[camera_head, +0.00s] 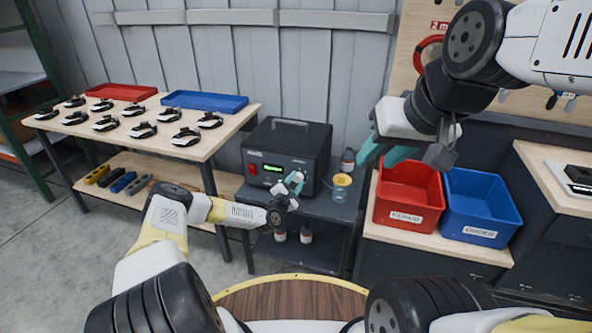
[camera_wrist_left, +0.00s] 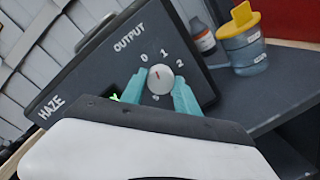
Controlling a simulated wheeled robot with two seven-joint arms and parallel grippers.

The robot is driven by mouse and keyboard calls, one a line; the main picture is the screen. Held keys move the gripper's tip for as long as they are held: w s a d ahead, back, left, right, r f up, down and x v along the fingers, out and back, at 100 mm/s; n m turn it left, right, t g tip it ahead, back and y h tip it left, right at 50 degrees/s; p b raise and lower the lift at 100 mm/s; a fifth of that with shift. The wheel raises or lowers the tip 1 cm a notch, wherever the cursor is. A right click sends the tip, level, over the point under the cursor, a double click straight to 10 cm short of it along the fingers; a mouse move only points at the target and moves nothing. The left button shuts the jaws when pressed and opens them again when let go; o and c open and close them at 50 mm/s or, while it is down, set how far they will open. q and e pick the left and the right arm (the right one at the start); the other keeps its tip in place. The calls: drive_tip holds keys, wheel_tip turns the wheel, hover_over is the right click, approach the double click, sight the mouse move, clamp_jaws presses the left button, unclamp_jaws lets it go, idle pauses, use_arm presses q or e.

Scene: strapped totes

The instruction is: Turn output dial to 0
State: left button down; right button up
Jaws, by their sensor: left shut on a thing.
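The black box (camera_head: 288,150) with a green display and a red switch stands on a dark table. In the left wrist view its slanted panel (camera_wrist_left: 95,75) reads "OUTPUT" and "HAZE". The white output dial (camera_wrist_left: 161,80) sits under the marks 0, 1 and 2. A small red mark on its upper left part appears to face the 0 side; its exact reading is hard to tell. My left gripper (camera_wrist_left: 158,92) is shut on the dial, one teal finger on each side; it also shows in the head view (camera_head: 293,183). My right gripper (camera_head: 388,152) is open and empty, raised above the red bin.
A bottle (camera_head: 347,160) and a yellow-lidded jar (camera_head: 341,187) stand right of the box. A red bin (camera_head: 400,213) and a blue bin (camera_head: 478,228) are further right. A wooden table (camera_head: 215,135) with trays and several black-and-white items is at left.

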use_arm(q)
drive_tip(key=shift+f+n, duration=0.1)
drive_tip(key=shift+n, duration=1.5)
drive_tip(key=c, duration=0.9)
unclamp_jaws()
drive_tip(key=shift+s, duration=0.1)
drive_tip(key=v, duration=0.7)
drive_tip(key=shift+s+a, duration=0.2)
drive_tip(key=shift+s, duration=0.1)
